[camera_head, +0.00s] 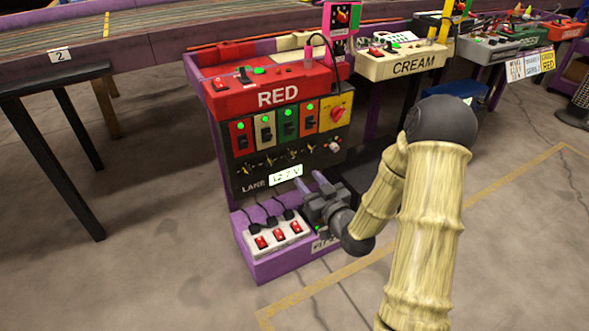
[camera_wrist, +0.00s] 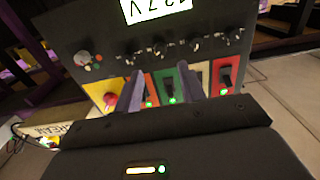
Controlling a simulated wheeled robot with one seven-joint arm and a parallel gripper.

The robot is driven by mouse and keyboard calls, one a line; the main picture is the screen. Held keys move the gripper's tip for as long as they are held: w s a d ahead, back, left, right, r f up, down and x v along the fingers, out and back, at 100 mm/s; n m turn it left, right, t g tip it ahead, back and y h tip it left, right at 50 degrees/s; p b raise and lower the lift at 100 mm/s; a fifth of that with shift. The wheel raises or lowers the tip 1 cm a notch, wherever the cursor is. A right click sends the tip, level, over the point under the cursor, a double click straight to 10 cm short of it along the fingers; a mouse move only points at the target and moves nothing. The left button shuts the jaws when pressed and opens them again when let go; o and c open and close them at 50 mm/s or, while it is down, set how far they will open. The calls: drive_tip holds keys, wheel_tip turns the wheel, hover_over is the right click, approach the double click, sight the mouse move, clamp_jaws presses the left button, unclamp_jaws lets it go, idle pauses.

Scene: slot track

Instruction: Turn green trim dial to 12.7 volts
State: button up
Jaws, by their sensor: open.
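The control station's dark lower panel (camera_head: 310,166) carries a row of small trim dials below the coloured switch plates. The dial in line with the green plate (camera_head: 288,121) is the likely green trim dial (camera_head: 294,154); it also shows in the wrist view (camera_wrist: 165,45), where the panel is upside down. Its own colour is too small to tell. The lit display (camera_head: 285,175) appears to read 12.7 V. My gripper (camera_head: 307,178) is open and empty in front of the lower panel. In the wrist view its fingers (camera_wrist: 162,72) stand apart, with the green plate showing between them.
A purple tray (camera_head: 268,266) with a white switched power strip (camera_head: 275,238) and plugs lies below the panel. A yellow plate with a red knob (camera_head: 336,113) and a pale knob (camera_head: 335,146) are at the panel's right. The cream station (camera_head: 405,65) stands further right. Floor at left is clear.

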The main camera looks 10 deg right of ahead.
sight(292, 160)
drive_tip(key=b+x, duration=0.2)
drive_tip(key=x, duration=0.6)
drive_tip(key=shift+w+f+b, duration=0.1)
drive_tip(key=shift+w+b, duration=0.05)
drive_tip(key=shift+b, duration=0.25)
drive_tip(key=shift+w+a, duration=0.15)
drive_tip(key=shift+w, duration=0.15)
clamp_jaws()
